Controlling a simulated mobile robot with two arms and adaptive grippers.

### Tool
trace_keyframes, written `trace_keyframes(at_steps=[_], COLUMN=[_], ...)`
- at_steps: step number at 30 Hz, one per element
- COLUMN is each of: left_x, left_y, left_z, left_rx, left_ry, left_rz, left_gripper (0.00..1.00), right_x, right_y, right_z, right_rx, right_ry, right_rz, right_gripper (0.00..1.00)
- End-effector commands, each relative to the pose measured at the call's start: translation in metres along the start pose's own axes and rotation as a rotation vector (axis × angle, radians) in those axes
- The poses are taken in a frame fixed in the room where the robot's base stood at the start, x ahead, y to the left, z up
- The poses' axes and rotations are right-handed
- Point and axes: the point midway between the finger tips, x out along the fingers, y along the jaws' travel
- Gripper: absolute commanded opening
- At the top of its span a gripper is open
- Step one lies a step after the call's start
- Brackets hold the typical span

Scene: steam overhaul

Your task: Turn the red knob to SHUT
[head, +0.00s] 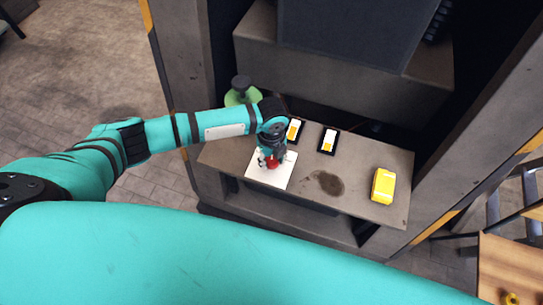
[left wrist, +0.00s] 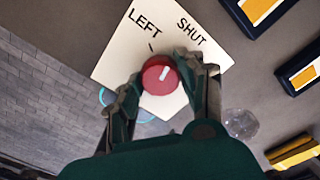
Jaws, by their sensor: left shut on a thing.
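The red knob (left wrist: 158,78) stands on a white plate (left wrist: 112,62) marked LEFT and SHUT in the left wrist view. Its white pointer line slants up and slightly right, roughly toward the word SHUT. My left gripper (left wrist: 157,84) is shut on the knob, with one finger at each side of it. In the head view the plate (head: 282,179) lies on the counter, and my left gripper (head: 270,157) comes down over it from the left. Only a little of the knob (head: 272,164) shows there. My right gripper is not in view.
Two dark-framed cards (head: 296,124) (head: 329,134) lie on the counter (head: 350,202) behind and right of the plate. A yellow box (head: 384,186) lies at the right end. A green container (head: 238,96) stands behind my left arm.

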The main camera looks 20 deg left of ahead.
Motion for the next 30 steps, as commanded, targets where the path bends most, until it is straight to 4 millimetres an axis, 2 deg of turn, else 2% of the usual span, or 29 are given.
trace_keyframes(at_steps=[12,30], left_x=[-0.0008,-0.0007], left_y=[-0.0008,-0.0009], left_z=[-0.0005,-0.0006], left_rx=[0.211,0.248], left_ry=[0.002,0.001], left_rz=[-0.003,-0.003], left_gripper=[0.07,0.07], right_x=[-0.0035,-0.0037], right_y=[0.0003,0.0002], right_z=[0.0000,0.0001], right_rx=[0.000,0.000], right_ry=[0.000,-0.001], right_rz=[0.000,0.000], right_gripper=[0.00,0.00])
